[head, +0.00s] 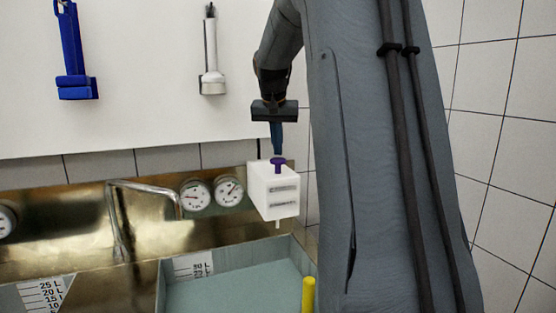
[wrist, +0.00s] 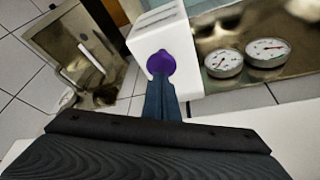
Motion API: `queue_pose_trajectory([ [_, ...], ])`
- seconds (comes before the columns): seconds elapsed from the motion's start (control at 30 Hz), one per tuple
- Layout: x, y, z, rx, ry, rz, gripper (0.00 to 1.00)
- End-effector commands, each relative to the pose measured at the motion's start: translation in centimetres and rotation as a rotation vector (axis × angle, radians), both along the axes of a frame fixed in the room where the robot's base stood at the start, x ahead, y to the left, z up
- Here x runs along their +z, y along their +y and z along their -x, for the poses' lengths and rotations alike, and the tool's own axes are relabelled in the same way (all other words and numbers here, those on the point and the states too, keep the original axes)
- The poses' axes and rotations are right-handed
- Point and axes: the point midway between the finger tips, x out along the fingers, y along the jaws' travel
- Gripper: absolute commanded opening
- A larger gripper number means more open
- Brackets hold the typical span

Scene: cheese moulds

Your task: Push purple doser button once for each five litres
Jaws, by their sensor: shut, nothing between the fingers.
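The white doser box (head: 275,190) is fixed to the metal back panel, with a purple button (head: 278,163) on its top. In the wrist view the purple button (wrist: 161,63) stands on the white box (wrist: 163,32), just beyond my fingertips. My gripper (head: 277,150) points straight down over the button, shut and empty. Its blue fingers (wrist: 161,85) are at or just above the button; I cannot tell whether they touch. Below, the right basin holds pale liquid (head: 235,290), with a litre scale (head: 193,267) on its back wall. A left basin has another litre scale (head: 42,292).
Round gauges (head: 196,195) and a bent metal tap (head: 145,187) are left of the doser. A blue tool (head: 75,60) and a white tool (head: 211,60) hang on the wall board. A yellow post (head: 308,295) stands at the right basin's edge.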

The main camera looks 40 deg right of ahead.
Motion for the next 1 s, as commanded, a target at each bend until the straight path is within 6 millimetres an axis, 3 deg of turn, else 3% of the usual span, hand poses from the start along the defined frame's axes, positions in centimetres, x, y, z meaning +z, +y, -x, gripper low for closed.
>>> queue_pose_trajectory([
  [1.0,-3.4,0.0,0.0,0.0,0.003,-0.001,0.0],
])
